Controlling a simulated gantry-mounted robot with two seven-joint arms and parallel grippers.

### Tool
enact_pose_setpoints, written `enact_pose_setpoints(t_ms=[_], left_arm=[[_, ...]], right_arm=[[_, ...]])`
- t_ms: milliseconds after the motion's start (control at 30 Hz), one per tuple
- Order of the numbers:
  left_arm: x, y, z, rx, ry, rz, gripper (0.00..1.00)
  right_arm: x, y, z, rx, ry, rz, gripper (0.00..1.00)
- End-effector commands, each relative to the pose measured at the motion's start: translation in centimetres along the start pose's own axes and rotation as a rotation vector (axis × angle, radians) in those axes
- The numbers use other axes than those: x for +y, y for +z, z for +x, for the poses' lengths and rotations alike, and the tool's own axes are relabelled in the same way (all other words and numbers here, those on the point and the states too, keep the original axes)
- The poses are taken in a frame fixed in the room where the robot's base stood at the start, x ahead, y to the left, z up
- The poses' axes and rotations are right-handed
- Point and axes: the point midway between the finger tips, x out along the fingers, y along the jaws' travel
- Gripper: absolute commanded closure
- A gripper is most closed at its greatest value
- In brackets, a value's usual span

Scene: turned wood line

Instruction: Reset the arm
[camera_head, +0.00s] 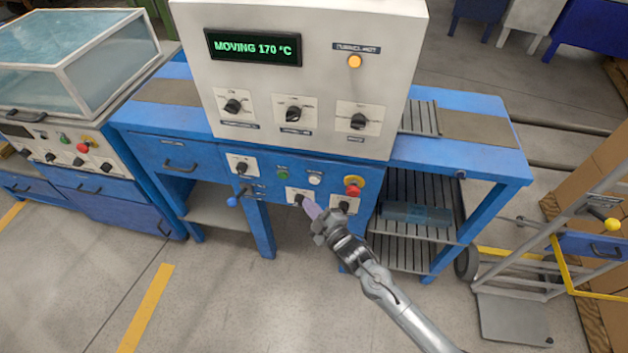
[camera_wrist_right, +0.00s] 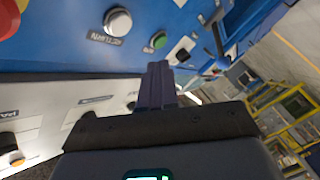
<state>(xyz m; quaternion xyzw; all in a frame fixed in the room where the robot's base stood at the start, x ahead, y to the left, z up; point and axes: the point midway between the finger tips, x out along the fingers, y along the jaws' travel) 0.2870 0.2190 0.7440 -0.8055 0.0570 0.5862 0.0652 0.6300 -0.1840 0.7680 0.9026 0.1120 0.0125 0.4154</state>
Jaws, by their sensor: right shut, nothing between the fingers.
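The blue machine (camera_head: 190,150) has a front panel with a white button (camera_head: 314,180). In the right wrist view that white button (camera_wrist_right: 118,22) is labelled RETURN. My right gripper (camera_head: 311,208) is shut and empty, with its purple fingertips just below the white button, by a black knob (camera_head: 299,199) on a white plate. The right wrist view shows the shut fingers (camera_wrist_right: 157,85) pointing at the panel, apart from the white button; whether they touch the knob plate is unclear. The display (camera_head: 253,47) reads MOVING 170 °C. My left gripper is not in view.
A green button (camera_head: 283,175) sits left of the white one, and a red button on yellow (camera_head: 353,183) sits to the right. A blue-ended lever (camera_head: 233,201) sticks out at left. An orange lamp (camera_head: 355,61) is lit. A hand truck (camera_head: 560,240) stands at right.

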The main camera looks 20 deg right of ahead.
Motion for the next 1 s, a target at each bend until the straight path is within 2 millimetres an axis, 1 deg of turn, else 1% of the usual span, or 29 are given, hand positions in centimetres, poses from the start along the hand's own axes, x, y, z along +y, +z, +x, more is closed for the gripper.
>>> enact_pose_setpoints(t_ms=[400, 467, 567, 667, 700, 733, 767, 867, 1000], left_arm=[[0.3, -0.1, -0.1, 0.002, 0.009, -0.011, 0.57], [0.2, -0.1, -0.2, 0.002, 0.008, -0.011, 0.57], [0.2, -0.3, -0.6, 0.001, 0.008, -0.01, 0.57], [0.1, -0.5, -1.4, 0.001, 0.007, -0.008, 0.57], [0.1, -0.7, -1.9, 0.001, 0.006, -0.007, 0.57], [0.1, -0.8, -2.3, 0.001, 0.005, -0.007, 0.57], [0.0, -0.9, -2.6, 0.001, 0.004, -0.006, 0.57], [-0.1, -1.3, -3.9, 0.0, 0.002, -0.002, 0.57], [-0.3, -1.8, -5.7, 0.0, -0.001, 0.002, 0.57]], right_arm=[[-0.1, 0.1, 0.0, -0.001, -0.001, 0.0, 1.0], [-0.3, 0.2, -0.3, -0.006, -0.007, 0.002, 1.0], [-1.6, 0.9, -1.4, -0.026, -0.03, 0.01, 1.0], [-3.8, 2.1, -3.5, -0.062, -0.069, 0.03, 1.0], [-4.6, 2.2, -4.8, -0.076, -0.083, 0.043, 1.0], [-4.9, 2.1, -5.8, -0.081, -0.089, 0.054, 1.0], [-5.1, 1.8, -6.8, -0.085, -0.093, 0.065, 1.0], [-5.6, 0.7, -10.7, -0.137, -0.132, 0.112, 1.0], [-5.1, -0.9, -16.8, -0.306, -0.236, 0.245, 1.0]])
